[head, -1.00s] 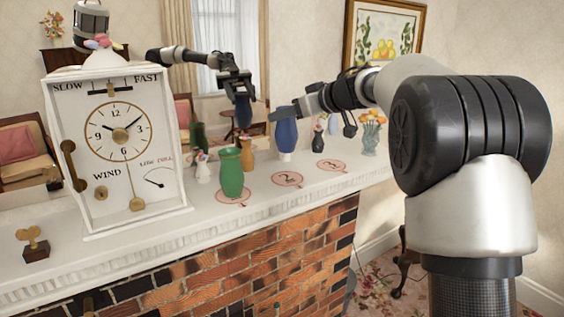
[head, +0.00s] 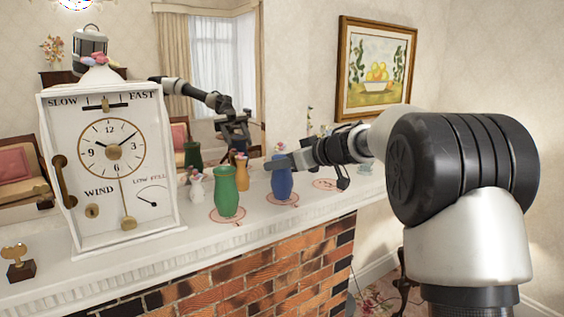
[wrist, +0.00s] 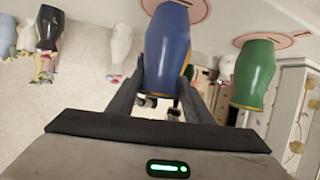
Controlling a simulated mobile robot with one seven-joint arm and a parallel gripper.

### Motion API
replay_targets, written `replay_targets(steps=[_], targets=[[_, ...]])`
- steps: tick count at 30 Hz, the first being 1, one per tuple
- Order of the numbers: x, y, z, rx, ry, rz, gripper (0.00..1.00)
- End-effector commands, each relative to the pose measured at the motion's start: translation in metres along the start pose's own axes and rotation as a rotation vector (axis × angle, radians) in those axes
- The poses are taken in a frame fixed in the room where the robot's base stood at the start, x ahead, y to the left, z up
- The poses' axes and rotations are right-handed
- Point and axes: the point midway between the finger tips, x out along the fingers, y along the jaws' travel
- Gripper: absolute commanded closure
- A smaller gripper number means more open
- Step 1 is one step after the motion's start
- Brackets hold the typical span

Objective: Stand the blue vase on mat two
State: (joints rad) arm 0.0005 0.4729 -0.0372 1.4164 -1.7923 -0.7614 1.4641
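The blue vase (head: 281,182) stands upright between the fingers of my gripper (head: 284,164). Its foot is at mat two (head: 293,200), seemingly touching it, though a tiny gap cannot be ruled out. In the wrist view, which is upside down, the blue vase (wrist: 166,50) sits between both fingers of my gripper (wrist: 167,85), which close in on its sides. Its foot there overlaps the pinkish round mat (wrist: 203,10). The far sides of the vase and mat are hidden.
A green vase (head: 226,190) stands on the mat to the left (head: 226,217), close to the blue vase. Mat three (head: 326,184) to the right looks bare. A white clock (head: 110,165) stands further left. A mirror behind the mantel reflects vases and my arm.

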Motion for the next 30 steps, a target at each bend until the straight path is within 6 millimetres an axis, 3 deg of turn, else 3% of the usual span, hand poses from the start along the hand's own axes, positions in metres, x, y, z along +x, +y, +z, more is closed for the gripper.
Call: replay_targets(steps=[1,3,14,30], targets=[[0.000,0.000,0.000,0.000,-0.001,0.000,0.46],[0.000,0.000,0.000,0.000,-0.001,0.000,0.36],[-0.002,0.000,-0.003,0.001,0.001,0.001,0.36],[-0.103,0.001,-0.004,0.001,0.000,0.003,0.36]])
